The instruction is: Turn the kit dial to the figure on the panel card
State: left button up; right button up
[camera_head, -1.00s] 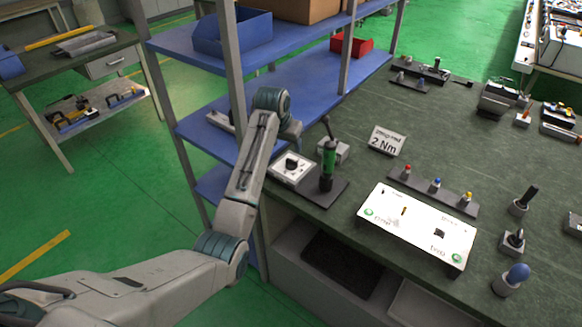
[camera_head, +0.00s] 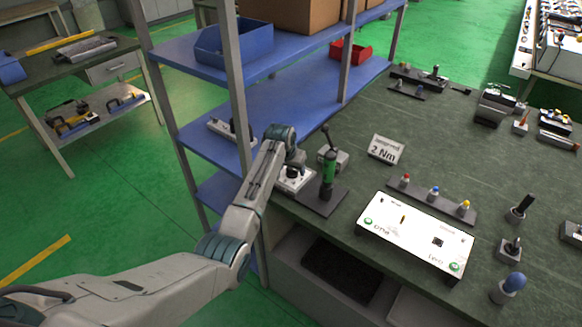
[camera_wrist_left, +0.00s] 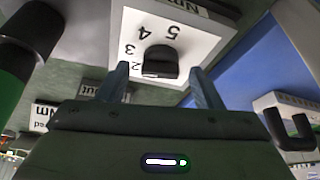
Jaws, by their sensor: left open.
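The kit dial is a black knob (camera_wrist_left: 160,62) on a white box (camera_head: 292,183), standing at the bench's left edge in the head view. Figures 2, 3, 4 and 5 show around the knob in the left wrist view; I cannot tell which one it points at. The panel card (camera_head: 386,149) stands upright to the right of the dial and reads "required 2 Nm". My left gripper (camera_wrist_left: 160,68) is open, with one finger on each side of the knob, apparently not touching it. In the head view my wrist hides part of the box. My right gripper is not in view.
A green-handled tool (camera_head: 329,167) stands upright on a dark base just right of the dial. Blue shelves (camera_head: 215,145) with a grey post are close on the left. A white panel (camera_head: 415,235) and several coloured knobs lie further right.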

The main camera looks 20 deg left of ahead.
pick_arm(q)
jog(key=c, duration=1)
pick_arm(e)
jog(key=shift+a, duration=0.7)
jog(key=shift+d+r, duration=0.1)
pick_arm(q)
jog(key=shift+r+n+p, duration=0.1)
jog(key=shift+n+p, duration=0.3)
jog(key=shift+n, duration=0.1)
jog(key=shift+d+n+y+p, duration=0.15)
jog(key=shift+n+y+p, duration=0.45)
jog(key=shift+n, duration=0.4)
jog(key=shift+d+n+y, duration=0.1)
jog(key=shift+n+y, duration=0.5)
jog(key=shift+n, duration=0.9)
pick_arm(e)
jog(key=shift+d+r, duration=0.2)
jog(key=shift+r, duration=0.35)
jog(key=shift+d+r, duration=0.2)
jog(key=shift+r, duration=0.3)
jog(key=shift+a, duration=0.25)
pick_arm(q)
jog(key=o, duration=1)
jog(key=shift+w, duration=0.1)
